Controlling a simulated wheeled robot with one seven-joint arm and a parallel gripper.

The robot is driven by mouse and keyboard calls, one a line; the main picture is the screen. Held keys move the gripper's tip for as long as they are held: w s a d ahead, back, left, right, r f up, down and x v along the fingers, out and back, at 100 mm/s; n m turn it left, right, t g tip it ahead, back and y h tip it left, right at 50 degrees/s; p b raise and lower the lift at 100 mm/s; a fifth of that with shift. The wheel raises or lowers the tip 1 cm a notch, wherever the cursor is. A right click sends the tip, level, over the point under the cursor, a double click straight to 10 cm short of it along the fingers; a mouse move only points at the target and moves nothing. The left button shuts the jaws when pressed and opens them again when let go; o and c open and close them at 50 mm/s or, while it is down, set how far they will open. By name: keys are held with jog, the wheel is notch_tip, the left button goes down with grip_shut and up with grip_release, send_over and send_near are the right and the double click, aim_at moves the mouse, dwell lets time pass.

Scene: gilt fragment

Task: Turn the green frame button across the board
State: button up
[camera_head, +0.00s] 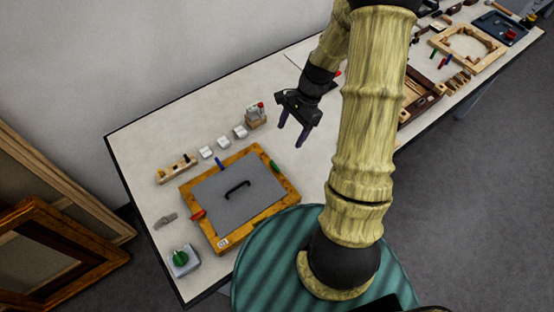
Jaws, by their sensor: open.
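The green frame button (275,166) is a small green bar on the right rail of the wooden frame (285,205). It appears to lie along the rail rather than over the board, though it is small in view. The grey board (215,198) with a black handle (237,189) lies inside the frame. A blue button (219,164) sits on the top rail and a red button (198,215) on the left rail. My gripper (292,128) is open and empty, above the table, beyond the green button and slightly right of it in the picture.
A green knob on a grey block (181,260) stands at the near left corner. A peg rack (176,169), white blocks (223,142) and a wooden holder (256,115) stand behind the frame. More frames and tools lie at the far right.

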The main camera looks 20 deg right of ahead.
aim_at(275, 165)
jog(key=p+x, duration=0.3)
jog(key=x, duration=1.1)
jog(key=shift+d, duration=0.1)
jog(key=c, duration=1)
jog(key=shift+w, duration=0.1)
